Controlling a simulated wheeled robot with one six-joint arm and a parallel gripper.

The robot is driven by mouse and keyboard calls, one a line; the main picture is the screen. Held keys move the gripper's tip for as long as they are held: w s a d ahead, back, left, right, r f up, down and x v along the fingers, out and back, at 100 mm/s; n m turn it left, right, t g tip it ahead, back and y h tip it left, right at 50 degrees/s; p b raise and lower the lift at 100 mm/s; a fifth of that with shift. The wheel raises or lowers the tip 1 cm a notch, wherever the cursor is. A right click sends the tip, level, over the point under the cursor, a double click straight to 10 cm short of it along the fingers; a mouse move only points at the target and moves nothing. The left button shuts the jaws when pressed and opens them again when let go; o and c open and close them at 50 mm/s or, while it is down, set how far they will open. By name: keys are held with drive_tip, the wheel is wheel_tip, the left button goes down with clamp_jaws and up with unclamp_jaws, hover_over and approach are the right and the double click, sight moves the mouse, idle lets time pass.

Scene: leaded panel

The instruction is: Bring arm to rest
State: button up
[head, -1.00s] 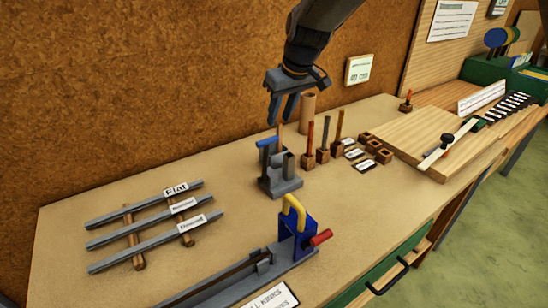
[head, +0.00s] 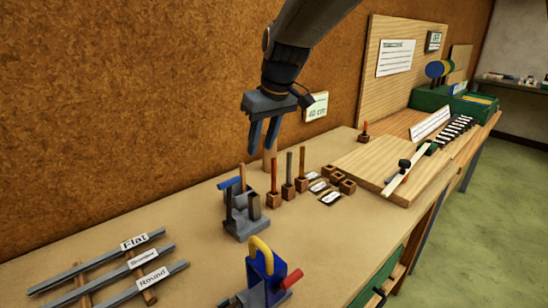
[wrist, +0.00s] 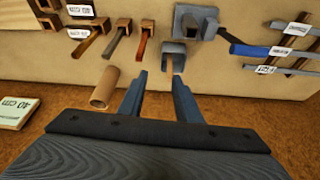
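My gripper (head: 263,133) hangs over the back of the workbench (head: 190,214), in front of the brown cork wall. Its two fingers are apart with nothing between them. In the wrist view the gripper (wrist: 160,98) also shows open and empty, with the bench top beyond the fingertips. My arm reaches down from the top of the head view. A grey tool holder (head: 244,224) with a blue-handled tool (head: 231,182) stands on the bench below and left of the gripper.
A brown tube (wrist: 104,88) stands close to the gripper. Several upright tools in wooden blocks (head: 288,191) stand to the right. A blue vise-like device (head: 263,270) with a yellow lever is in front. Labelled grey bars (head: 135,262) lie at left. A wooden board (head: 375,176) lies at right.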

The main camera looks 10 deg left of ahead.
drive_tip(key=s+d+f+m+h, duration=0.1)
drive_tip(key=s+d+f, duration=0.3)
drive_tip(key=d, duration=0.5)
drive_tip(key=s+d+f+m+g, duration=0.1)
drive_tip(key=s+d+f+m, duration=0.2)
drive_tip(key=d, duration=0.6)
drive_tip(key=s+d+f+m+h, duration=0.1)
drive_tip(key=s+d+f+m, duration=0.2)
drive_tip(key=s+d+f, duration=0.3)
drive_tip(key=shift+s+d+f+g+h, duration=0.1)
drive_tip(key=shift+s+d+g+h, duration=0.1)
drive_tip(key=shift+s+d, duration=0.5)
drive_tip(key=shift+s+d+f+g+h, duration=0.15)
drive_tip(key=shift+s+d, duration=0.25)
drive_tip(key=shift+d, duration=0.5)
drive_tip(key=s+d+f+m, duration=0.2)
drive_tip(key=s+d+f, duration=0.1)
drive_tip(key=s, duration=0.4)
drive_tip(key=shift+s+d+g, duration=0.2)
drive_tip(key=shift+d+g, duration=0.25)
drive_tip(key=shift+d, duration=0.3)
drive_tip(key=shift+d, duration=0.1)
